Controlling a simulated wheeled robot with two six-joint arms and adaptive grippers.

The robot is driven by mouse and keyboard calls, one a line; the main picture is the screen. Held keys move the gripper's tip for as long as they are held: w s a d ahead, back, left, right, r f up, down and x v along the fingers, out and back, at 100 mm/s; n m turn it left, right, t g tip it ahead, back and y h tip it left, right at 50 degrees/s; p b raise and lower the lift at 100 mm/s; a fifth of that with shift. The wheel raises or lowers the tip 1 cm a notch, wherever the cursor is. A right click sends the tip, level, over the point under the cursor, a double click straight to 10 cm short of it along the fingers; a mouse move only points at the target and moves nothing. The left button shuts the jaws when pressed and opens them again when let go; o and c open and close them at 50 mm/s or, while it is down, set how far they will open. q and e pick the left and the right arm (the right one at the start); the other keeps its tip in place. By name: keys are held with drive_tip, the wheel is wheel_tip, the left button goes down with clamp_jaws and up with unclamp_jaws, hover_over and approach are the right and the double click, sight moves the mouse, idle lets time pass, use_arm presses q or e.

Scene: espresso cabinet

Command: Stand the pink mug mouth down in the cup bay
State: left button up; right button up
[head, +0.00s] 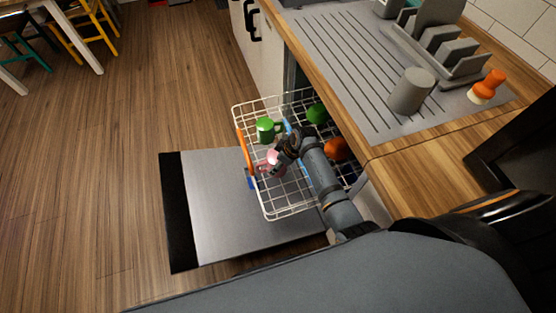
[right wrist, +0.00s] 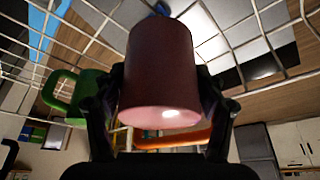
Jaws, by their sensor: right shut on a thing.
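The pink mug (head: 272,164) is in the wire rack (head: 291,214), near its left side. It fills the middle of the right wrist view (right wrist: 158,70), dark on its side with a lit pink end. My right gripper (head: 281,159) reaches down into the rack and is shut on the mug, one finger on each side of it. The gripper partly hides the mug in the head view. I cannot tell for sure which way its mouth points or whether it touches the rack floor. My left gripper is not in view.
A green mug (head: 266,131) stands close behind the pink one. Another green mug (head: 316,113) and an orange mug (head: 336,148) are on the rack's right side. An orange strip (head: 245,158) runs along the left edge. The open door (head: 220,215) lies below; the counter (head: 400,160) is right.

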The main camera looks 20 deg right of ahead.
drive_tip(key=shift+f, duration=0.75)
drive_tip(key=shift+f+b, duration=0.35)
drive_tip(key=o, duration=1.5)
drive_tip(key=v, duration=0.7)
drive_tip(key=shift+s, duration=0.1)
drive_tip(key=shift+d+r, duration=0.1)
drive_tip(key=shift+r, duration=0.1)
